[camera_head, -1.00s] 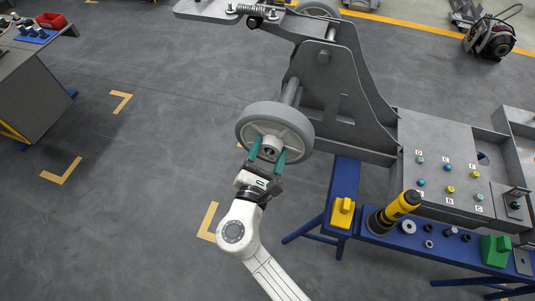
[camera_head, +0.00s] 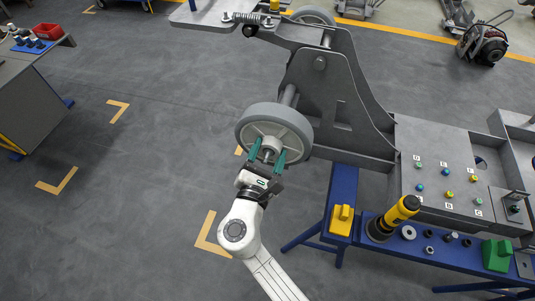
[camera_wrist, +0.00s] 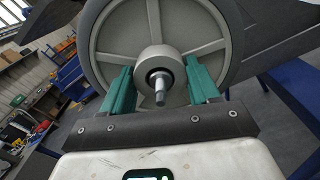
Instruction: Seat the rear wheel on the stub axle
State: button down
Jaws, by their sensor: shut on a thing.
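The rear wheel (camera_head: 296,118) is grey with a pale spoked rim. It hangs clear of the floor at the near end of the stub axle (camera_head: 290,95), which juts from the grey chassis (camera_head: 340,105). My gripper (camera_head: 267,158) is shut on the wheel's hub, its green fingers on either side; they also show in the wrist view (camera_wrist: 160,90). In the wrist view the metal tip of the axle (camera_wrist: 160,98) pokes out through the hub's bore (camera_wrist: 158,66). A length of axle shows bare between wheel and chassis. The chassis-side face of the wheel is hidden.
A blue bench (camera_head: 400,250) at the right holds a yellow block (camera_head: 341,220), a yellow-black power tool (camera_head: 393,218), small round parts and a green block (camera_head: 496,254). A control panel (camera_head: 445,180) adjoins the chassis. The floor at left is clear up to a grey table (camera_head: 30,95).

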jog(key=shift+w+r, duration=0.1)
jog(key=shift+r, duration=0.1)
jog(key=shift+c, duration=0.8)
grip_release()
jog(key=shift+f, duration=0.3)
jog(key=v, duration=1)
jog(key=shift+s+r+b, duration=0.2)
jog(key=shift+s+b, duration=0.1)
jog(key=shift+s, duration=0.1)
